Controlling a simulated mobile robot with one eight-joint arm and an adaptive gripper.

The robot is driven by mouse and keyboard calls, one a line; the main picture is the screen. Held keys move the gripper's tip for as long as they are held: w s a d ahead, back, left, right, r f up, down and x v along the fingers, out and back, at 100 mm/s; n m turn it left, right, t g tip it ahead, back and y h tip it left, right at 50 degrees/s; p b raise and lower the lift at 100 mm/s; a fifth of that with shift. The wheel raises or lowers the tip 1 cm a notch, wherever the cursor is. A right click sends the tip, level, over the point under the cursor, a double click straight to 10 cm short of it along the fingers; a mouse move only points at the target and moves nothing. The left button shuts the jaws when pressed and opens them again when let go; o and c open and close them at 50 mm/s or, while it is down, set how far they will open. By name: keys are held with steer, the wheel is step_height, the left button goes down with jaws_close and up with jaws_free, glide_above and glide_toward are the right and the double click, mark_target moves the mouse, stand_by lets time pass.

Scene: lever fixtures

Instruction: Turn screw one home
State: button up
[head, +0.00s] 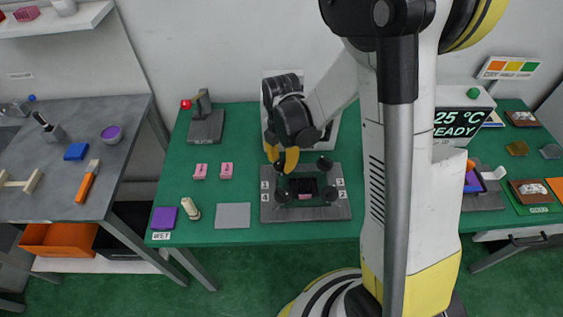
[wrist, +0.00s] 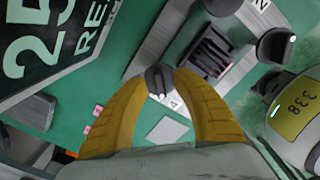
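The dark screw block (head: 305,208) sits on the green table, with black knobbed screws at its corners and number labels at its sides. My gripper (head: 281,164) is over its back left corner, by the label 1, with its yellow fingers pointing down. In the wrist view, a dark screw knob (wrist: 159,80) lies between and just past the tips of my gripper (wrist: 160,76). The fingers stand apart, one on each side of the knob. Contact with it cannot be made out. In the head view my fingers partly hide this corner.
A grey plate (head: 233,216) and pink blocks (head: 200,171) lie left of the screw block. A lever fixture (head: 205,125) stands at the back left. A display reading READY (head: 460,122) stands to the right. My own arm covers the table right of the block.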

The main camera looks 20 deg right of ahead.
jaws_close()
